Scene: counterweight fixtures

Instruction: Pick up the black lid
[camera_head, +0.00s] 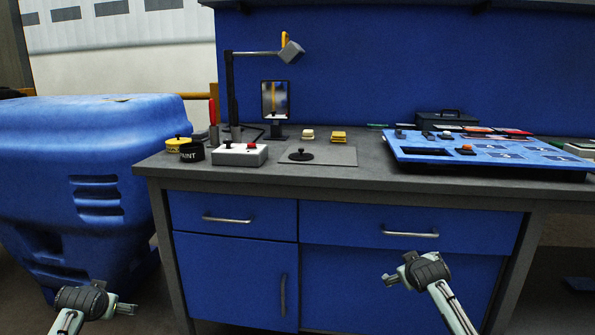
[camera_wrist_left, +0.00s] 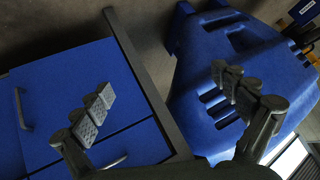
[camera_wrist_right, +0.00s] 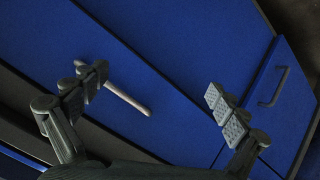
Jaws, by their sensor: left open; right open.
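The black lid (camera_head: 301,156), a flat disc with a small knob on top, lies on a grey mat (camera_head: 340,155) on the workbench in the head view. My left gripper (camera_head: 128,309) is low at the left, below the bench top and far from the lid. In the left wrist view the left gripper's fingers (camera_wrist_left: 165,92) are spread with nothing between them. My right gripper (camera_head: 389,280) is in front of the bench drawers, below the top and right of the lid. In the right wrist view its fingers (camera_wrist_right: 158,92) are apart and empty. Neither wrist view shows the lid.
A black paint container (camera_head: 192,153), a yellow-topped one (camera_head: 178,143) and a white box with knobs (camera_head: 240,154) stand left of the mat. A lamp (camera_head: 232,95) rises behind. A blue tray (camera_head: 480,165) fills the right. The bench's front edge (camera_head: 330,179) lies between grippers and lid.

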